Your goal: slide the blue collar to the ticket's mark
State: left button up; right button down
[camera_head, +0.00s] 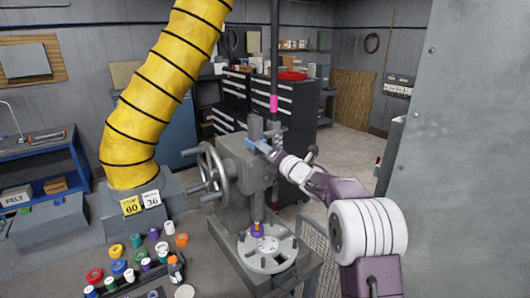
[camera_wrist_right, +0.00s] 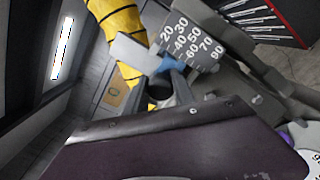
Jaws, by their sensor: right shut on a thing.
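The blue collar (camera_head: 258,145) is on the upper part of the grey press (camera_head: 247,165). In the right wrist view the blue collar (camera_wrist_right: 170,65) sits beside a grey scale plate (camera_wrist_right: 196,45) with numbers from 20 to 90, near its low-number side; its exact reading is unclear. My right gripper (camera_head: 270,151) is shut on the collar, coming from the right; its fingers (camera_wrist_right: 174,82) partly hide it. A yellow ticket (camera_head: 131,206) reading 60 and a white one (camera_head: 151,198) reading 36 stand left of the press. My left gripper is out of view.
A handwheel (camera_head: 208,175) sticks out left of the press, above a round slotted table (camera_head: 267,250). Several coloured jars (camera_head: 118,267) stand at the lower left. A yellow hose (camera_head: 150,100) rises behind the tickets. A grey panel (camera_head: 470,130) closes off the right.

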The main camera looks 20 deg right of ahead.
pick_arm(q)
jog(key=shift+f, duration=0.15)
pick_arm(e)
jog(key=c, duration=1.1)
grip_release()
jog(key=shift+o, duration=0.2)
jog(key=shift+s+d, duration=0.1)
jog(key=shift+s, duration=0.2)
pick_arm(q)
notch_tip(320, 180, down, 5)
jog(key=b, duration=0.4)
pick_arm(e)
jog(key=v, duration=0.8)
jog(key=shift+s, duration=0.25)
